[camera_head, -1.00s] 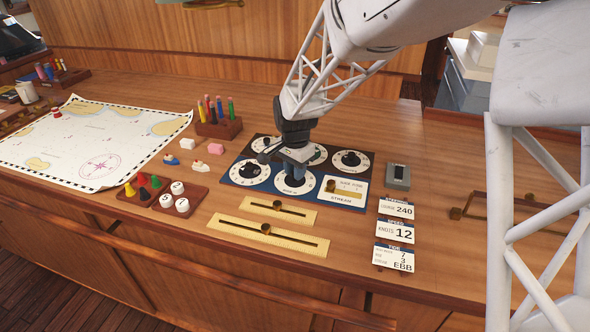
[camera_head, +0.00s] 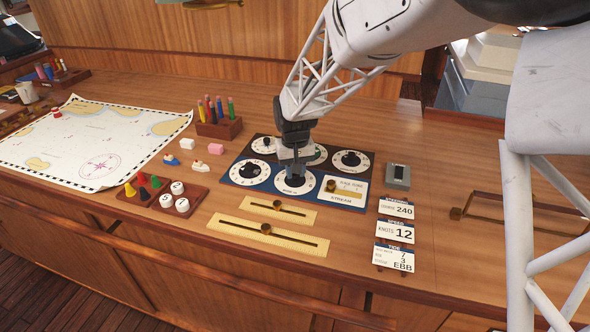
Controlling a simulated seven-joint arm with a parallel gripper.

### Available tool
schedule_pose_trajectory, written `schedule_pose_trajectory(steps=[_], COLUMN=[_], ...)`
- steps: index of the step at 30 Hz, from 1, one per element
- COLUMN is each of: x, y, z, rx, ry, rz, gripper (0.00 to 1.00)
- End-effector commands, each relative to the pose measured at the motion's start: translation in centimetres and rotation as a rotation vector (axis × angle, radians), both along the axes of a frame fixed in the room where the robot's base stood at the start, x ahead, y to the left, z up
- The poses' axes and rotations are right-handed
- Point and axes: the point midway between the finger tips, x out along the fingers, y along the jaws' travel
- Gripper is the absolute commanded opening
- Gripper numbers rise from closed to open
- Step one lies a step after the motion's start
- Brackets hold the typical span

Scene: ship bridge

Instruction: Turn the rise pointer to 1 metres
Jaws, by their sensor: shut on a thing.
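A panel of round white dials with dark knobs (camera_head: 248,186) lies on the wooden desk. My gripper (camera_head: 295,172) points down at the dial at the lower middle of the panel (camera_head: 294,188). It is shut on that dial's dark pointer knob, which it largely covers. The dial's markings are too small to read, so I cannot tell where the pointer stands. The upper middle dial (camera_head: 320,153) is partly hidden behind my gripper.
Knobbed dials stand close by at upper left (camera_head: 264,145), lower left (camera_head: 249,171) and upper right (camera_head: 351,161). Two brass slider strips (camera_head: 268,235) lie in front. Cards (camera_head: 394,257) read 240, 12 and EBB.

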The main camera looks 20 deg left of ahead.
Motion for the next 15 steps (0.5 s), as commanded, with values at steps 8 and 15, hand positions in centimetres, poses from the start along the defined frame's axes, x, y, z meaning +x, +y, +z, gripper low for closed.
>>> schedule_pose_trajectory(steps=[8, 15], x=[0.01, 0.01], y=[0.01, 0.01], z=[0.05, 0.11], rx=[0.000, 0.001], ry=[0.000, -0.001], rz=[0.259, 0.458], gripper=[0.01, 0.01])
